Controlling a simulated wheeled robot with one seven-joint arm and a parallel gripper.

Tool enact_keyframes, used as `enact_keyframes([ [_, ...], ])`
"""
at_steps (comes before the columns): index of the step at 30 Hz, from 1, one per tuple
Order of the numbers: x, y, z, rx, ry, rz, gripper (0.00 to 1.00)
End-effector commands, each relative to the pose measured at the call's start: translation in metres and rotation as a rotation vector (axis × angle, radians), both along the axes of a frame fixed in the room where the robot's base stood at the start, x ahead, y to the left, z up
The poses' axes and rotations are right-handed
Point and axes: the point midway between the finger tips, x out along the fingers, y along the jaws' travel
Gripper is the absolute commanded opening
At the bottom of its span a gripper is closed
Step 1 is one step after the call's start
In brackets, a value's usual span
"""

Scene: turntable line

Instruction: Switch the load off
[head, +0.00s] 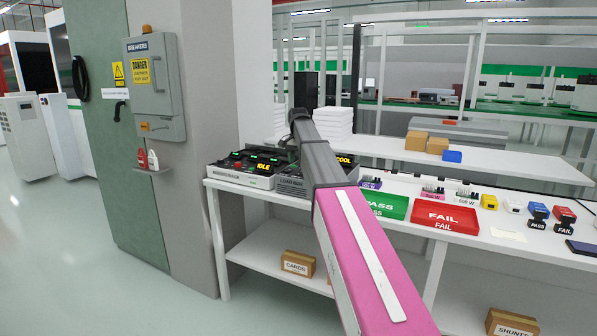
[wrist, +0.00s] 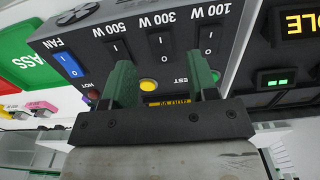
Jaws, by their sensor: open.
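The load box (head: 291,187) stands at the left end of the white bench, largely behind my arm. In the wrist view its dark panel (wrist: 181,62) appears upside down, with rocker switches marked 500 W (wrist: 114,48), 300 W (wrist: 155,46) and 100 W (wrist: 207,42), and a blue FAN switch (wrist: 68,63). I cannot tell their positions. A yellow button (wrist: 148,85) and a small yellow-lit display (wrist: 167,101) show between the fingers. My gripper (wrist: 161,65) is open and empty over the panel, its green fingers overlapping the 500 W and 100 W columns. Contact cannot be told.
A second unit (head: 240,172) reading IDLE stands left of the load box. A green PASS tray (head: 385,205) and a red FAIL tray (head: 438,214) lie to the right. A grey breaker box (head: 155,85) hangs on the column at left.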

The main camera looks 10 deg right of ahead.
Motion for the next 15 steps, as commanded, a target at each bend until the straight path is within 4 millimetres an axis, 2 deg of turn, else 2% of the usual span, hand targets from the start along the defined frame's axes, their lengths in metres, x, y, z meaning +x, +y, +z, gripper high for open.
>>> enact_keyframes([
  [1,-0.001,0.0,-0.01,0.0,0.002,0.0,0.53],
  [6,-0.001,0.0,-0.034,0.0,0.001,0.0,0.53],
  [15,0.0,0.0,-0.048,0.0,0.0,0.001,0.53],
])
